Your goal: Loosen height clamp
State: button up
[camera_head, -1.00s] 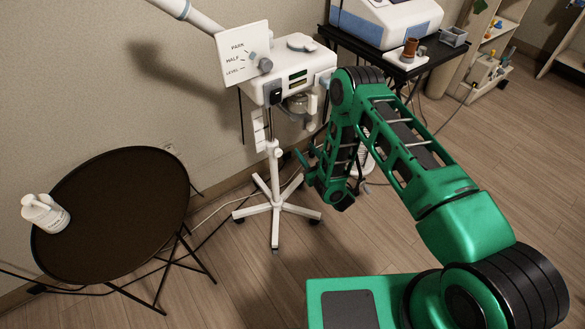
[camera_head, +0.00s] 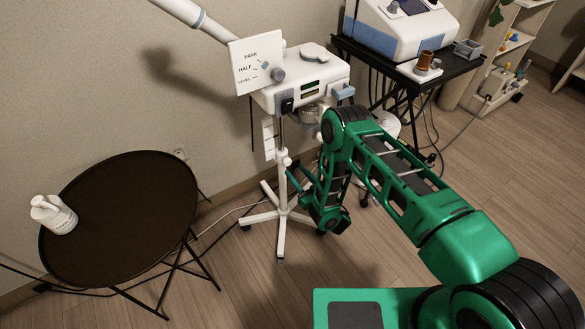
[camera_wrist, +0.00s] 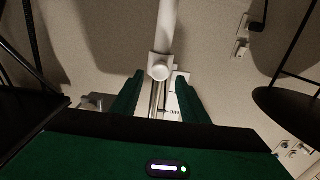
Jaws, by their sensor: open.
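A white wheeled stand carries a control box (camera_head: 300,90) on a thin upright pole. The height clamp, a small white block with a round knob (camera_head: 287,161), sits on this pole below the box. In the wrist view the round knob (camera_wrist: 160,71) faces the camera, with the thicker white column above it and a thin metal rod below. My gripper (camera_head: 296,173) is just right of the pole at about clamp height. In the wrist view my gripper (camera_wrist: 159,77) is open, its green fingers either side of the knob, with gaps. I see no contact.
A dark round table (camera_head: 125,215) with a white bottle (camera_head: 54,214) stands left. A black cart (camera_head: 440,75) with a blue-white machine stands behind right. The stand's white legs (camera_head: 281,235) spread below my gripper. Cables run along the floor. A card reading PARK, HALF, LEVEL (camera_head: 250,65) fronts the box.

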aim_at(289, 164)
jog(key=shift+x, duration=1.85)
jog(key=shift+w+a, duration=0.1)
jog(key=shift+w, duration=0.05)
jog(key=c, duration=0.8)
jog(key=shift+o, duration=0.2)
jog(key=n, duration=0.4)
jog(key=shift+n, duration=0.3)
jog(key=n, duration=0.5)
jog(key=o, duration=0.7)
jog(key=shift+o, duration=0.2)
